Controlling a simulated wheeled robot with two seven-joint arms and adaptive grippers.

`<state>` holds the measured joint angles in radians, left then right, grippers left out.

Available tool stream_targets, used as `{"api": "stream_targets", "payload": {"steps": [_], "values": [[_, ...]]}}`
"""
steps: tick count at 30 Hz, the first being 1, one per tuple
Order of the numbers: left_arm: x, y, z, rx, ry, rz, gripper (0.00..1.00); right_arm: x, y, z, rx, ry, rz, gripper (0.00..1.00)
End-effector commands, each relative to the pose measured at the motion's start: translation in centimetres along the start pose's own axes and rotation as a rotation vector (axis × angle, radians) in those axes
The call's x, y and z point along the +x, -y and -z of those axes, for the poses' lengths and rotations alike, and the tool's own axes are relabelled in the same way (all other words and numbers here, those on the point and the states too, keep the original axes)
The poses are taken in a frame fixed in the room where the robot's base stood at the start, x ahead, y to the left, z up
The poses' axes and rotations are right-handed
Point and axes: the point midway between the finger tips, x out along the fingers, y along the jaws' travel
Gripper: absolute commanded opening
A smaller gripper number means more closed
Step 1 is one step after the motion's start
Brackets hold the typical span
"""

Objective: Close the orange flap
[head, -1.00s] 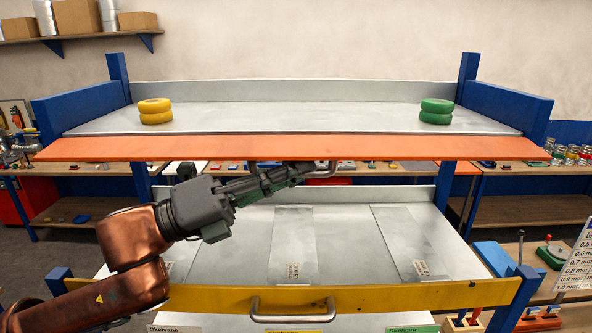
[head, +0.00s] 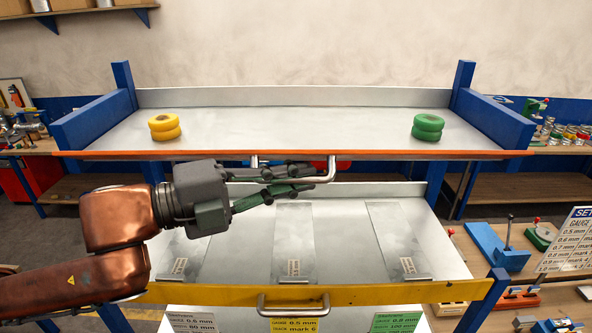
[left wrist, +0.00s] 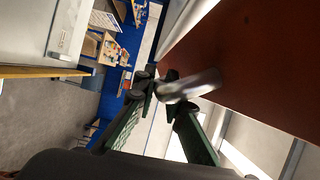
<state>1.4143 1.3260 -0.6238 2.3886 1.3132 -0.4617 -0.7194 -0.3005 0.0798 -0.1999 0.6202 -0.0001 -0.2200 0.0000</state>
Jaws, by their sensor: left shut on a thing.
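The orange flap (head: 400,155) runs along the front of the upper shelf. In the head view only its thin edge shows, just below the shelf's front. In the left wrist view its dark orange face (left wrist: 250,55) fills the upper right. A metal bar handle (head: 331,172) hangs under the flap; it also shows in the left wrist view (left wrist: 195,85). My left gripper (head: 312,178) is shut on the handle, with one finger above the bar and one below. Its fingertips (left wrist: 163,90) meet around the bar in the left wrist view. My right gripper is not in view.
Yellow rings (head: 164,127) and green rings (head: 428,126) lie stacked on the upper shelf (head: 300,122). Below is a metal tray with a yellow front rail (head: 400,292) and its own handle (head: 293,309). Blue posts (head: 466,80) stand at both sides.

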Motion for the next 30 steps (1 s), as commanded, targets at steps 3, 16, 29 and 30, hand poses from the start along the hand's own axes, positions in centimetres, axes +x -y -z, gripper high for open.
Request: {"api": "stream_targets", "payload": {"steps": [3,16,29,30], "values": [[0.0,0.9,0.2,-0.101,-0.003,-0.04,0.0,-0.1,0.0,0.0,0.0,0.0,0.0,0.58],[0.2,3.0,-0.1,-0.48,-0.012,-0.201,0.0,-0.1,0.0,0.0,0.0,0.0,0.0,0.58],[0.5,4.5,-1.1,-0.784,-0.013,-0.333,0.0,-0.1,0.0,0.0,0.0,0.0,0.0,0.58],[0.5,4.6,-1.1,-0.803,-0.012,-0.341,0.0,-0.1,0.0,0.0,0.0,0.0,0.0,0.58]]}}
